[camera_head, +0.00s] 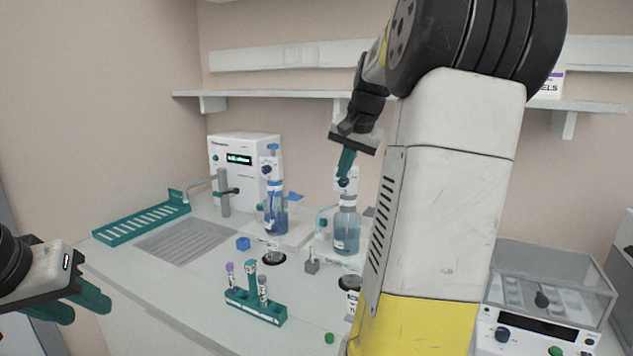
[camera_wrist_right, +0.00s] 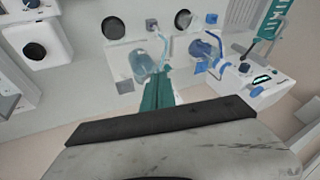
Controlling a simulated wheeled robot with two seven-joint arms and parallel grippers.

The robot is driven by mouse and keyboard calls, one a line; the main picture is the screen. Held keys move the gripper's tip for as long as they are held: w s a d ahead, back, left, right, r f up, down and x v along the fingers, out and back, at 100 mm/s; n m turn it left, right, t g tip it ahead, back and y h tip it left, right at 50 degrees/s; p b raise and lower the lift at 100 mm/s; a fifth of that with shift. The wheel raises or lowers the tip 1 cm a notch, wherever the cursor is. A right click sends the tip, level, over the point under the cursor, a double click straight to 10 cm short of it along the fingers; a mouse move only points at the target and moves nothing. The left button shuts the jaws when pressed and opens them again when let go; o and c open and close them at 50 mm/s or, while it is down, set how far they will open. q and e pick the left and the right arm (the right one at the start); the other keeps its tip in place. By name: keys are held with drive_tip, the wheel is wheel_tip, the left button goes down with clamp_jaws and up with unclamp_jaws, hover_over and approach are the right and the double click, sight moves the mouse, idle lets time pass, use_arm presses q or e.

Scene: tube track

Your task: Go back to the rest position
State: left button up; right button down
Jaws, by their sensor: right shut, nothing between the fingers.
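My right gripper (camera_head: 346,163) is raised over the back of the bench, its teal fingers pointing down in front of a bottle's dispenser top. Its fingers are together and empty; they also show in the right wrist view (camera_wrist_right: 158,92). My left gripper (camera_head: 82,302) is at the lower left, in front of the bench edge. Its two teal fingers are apart with nothing seen between them. A teal tube rack (camera_head: 255,309) stands at the front of the bench with a few capped tubes in it. My right arm covers the middle right of the head view.
Two blue-liquid bottles (camera_head: 346,236) (camera_head: 276,216) stand near a white machine (camera_head: 240,165). A teal drying rack (camera_head: 142,219) is at the back left. A lidded device (camera_head: 548,300) stands at the right. A shelf (camera_head: 270,95) spans the wall.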

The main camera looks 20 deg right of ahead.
drive_tip(key=shift+s+a+r, duration=0.1)
drive_tip(key=shift+s+r, duration=0.1)
drive_tip(key=shift+r, duration=0.2)
